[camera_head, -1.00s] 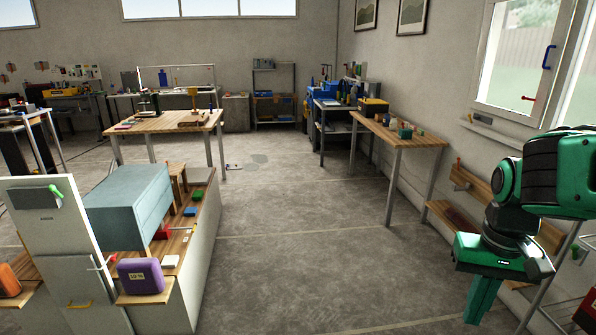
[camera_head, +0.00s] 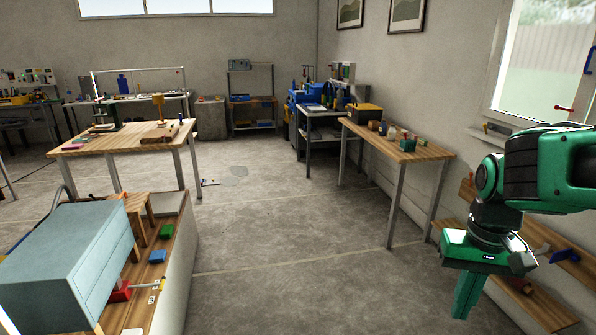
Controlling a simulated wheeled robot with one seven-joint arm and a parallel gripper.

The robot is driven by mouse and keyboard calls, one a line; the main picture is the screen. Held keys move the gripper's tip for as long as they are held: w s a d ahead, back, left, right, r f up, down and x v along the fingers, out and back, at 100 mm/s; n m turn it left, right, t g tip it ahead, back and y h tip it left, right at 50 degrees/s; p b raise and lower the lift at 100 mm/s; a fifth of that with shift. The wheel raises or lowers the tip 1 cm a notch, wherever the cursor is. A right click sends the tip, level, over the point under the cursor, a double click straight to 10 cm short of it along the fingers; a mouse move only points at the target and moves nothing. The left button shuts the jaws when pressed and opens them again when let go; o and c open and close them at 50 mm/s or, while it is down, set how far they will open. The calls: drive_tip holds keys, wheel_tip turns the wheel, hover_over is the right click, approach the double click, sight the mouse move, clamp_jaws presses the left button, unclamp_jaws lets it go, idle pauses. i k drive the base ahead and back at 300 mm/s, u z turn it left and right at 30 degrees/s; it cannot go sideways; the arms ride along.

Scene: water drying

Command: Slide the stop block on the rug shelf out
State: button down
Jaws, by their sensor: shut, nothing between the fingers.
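My gripper (camera_head: 466,298) is at the right of the head view. Its green fingers point down, shut together with nothing between them. Behind it along the right wall is a low wooden shelf unit (camera_head: 575,268) with an upper and a lower board, partly hidden by my arm. A blue piece (camera_head: 565,256) and a white piece lie on its upper board. A small dark red item (camera_head: 521,285) shows on the lower board. I cannot tell whether this is the rug shelf or which piece is the stop block. My gripper looks apart from these pieces.
A wooden table (camera_head: 398,148) with small items stands ahead by the right wall. Another table (camera_head: 95,144) stands back left. The middle floor (camera_head: 270,230) is clear.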

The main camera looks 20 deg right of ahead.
sight(561, 255)
drive_tip(key=z, duration=0.15)
drive_tip(key=i, duration=1.15)
drive_tip(key=z, duration=0.75)
drive_tip(key=i, duration=1.1)
drive_tip(key=z, duration=1.25)
drive_tip(key=i, duration=0.95)
drive_tip(key=z, duration=0.45)
